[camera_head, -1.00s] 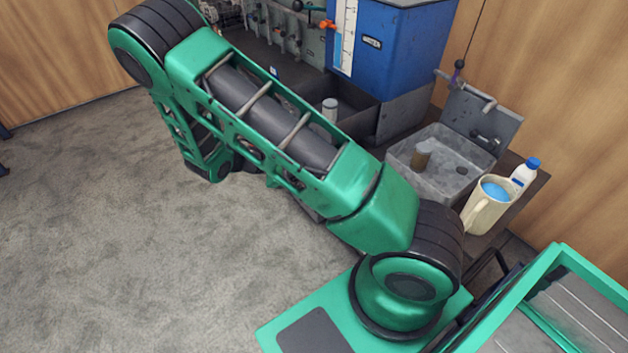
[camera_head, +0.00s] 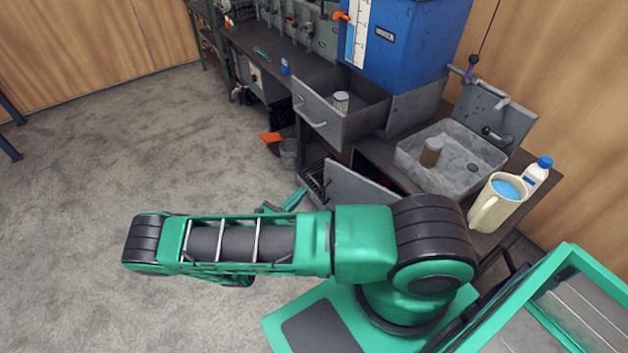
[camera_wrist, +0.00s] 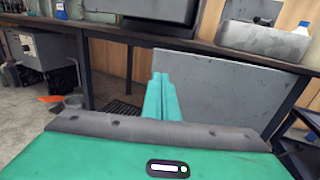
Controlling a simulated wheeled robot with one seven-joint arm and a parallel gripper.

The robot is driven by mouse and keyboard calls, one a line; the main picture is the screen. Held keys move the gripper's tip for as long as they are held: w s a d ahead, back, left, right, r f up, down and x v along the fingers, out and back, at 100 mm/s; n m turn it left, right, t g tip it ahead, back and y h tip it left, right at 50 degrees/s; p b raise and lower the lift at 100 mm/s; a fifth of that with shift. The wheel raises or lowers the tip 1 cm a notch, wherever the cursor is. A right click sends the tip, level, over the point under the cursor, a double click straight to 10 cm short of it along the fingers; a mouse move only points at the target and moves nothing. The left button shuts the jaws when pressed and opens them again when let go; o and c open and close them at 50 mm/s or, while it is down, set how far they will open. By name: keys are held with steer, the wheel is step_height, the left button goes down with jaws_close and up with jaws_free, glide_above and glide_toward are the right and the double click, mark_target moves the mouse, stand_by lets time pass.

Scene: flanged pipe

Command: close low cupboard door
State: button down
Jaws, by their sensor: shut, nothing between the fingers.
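The low cupboard door is a plain grey panel (camera_head: 350,187) under the workbench, standing open at an angle. In the wrist view the door (camera_wrist: 235,90) fills the area right of centre. My gripper (camera_wrist: 160,82) is shut and empty, its green fingers together in front of the door's left edge. In the head view my gripper (camera_head: 297,199) shows low at the door's left end, partly hidden by my arm. I cannot tell whether the fingers touch the door. A dark rack (camera_wrist: 122,108) shows left of the door.
A drawer (camera_head: 318,118) above the door is pulled out, with a can (camera_head: 341,101) in it. A bucket (camera_head: 289,152) stands left of the cupboard. Open floor lies left.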

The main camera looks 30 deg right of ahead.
mark_target(328, 166)
steer(key=x, duration=1.3)
steer(key=shift+w+d, duration=0.1)
steer(key=shift+d, duration=0.25)
steer(key=shift+w, duration=0.15)
